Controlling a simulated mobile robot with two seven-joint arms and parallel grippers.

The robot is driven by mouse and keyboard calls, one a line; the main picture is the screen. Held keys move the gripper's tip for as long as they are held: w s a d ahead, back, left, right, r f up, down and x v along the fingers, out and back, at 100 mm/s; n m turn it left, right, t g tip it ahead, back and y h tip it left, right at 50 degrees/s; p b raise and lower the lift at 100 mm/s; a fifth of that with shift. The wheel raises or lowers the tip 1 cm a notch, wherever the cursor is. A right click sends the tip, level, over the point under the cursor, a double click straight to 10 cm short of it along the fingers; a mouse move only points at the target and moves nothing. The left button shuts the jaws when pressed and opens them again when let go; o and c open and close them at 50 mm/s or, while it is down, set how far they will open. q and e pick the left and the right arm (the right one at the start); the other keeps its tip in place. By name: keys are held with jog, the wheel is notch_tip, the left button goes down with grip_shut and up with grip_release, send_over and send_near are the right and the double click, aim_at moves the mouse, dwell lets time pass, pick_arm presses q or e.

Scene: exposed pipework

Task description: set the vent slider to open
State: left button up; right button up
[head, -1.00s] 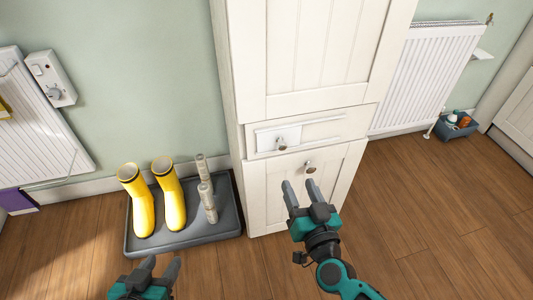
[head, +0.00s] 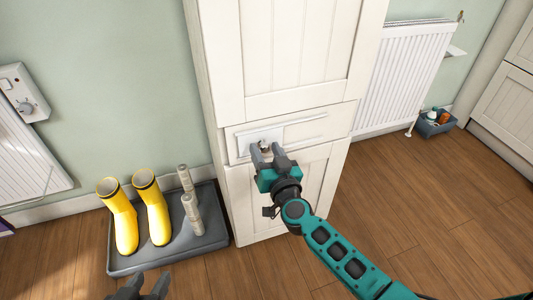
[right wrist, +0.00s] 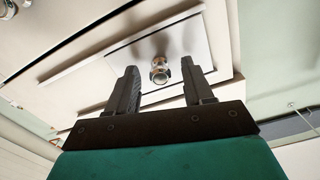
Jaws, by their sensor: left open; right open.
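The vent slider (head: 247,141) is a white plate with a round metal knob (head: 264,144), at the left part of a long horizontal recess in the white cabinet front. My right gripper (head: 267,152) is open right at the knob. In the right wrist view, the knob (right wrist: 159,71) stands between the two spread fingers (right wrist: 160,75), with a gap on each side, and the slider plate (right wrist: 188,40) is behind it. I cannot tell how deep the fingers reach around the knob. My left gripper (head: 148,285) is open and empty at the bottom edge, away from the cabinet.
A grey tray (head: 150,265) with yellow boots (head: 122,220) and grey posts (head: 192,213) stands left of the cabinet. A white radiator (head: 405,75) and a blue-grey bin (head: 435,124) are at the right. The recess right of the slider plate (head: 305,130) is clear.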

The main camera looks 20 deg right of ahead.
grip_shut()
dwell(0.5)
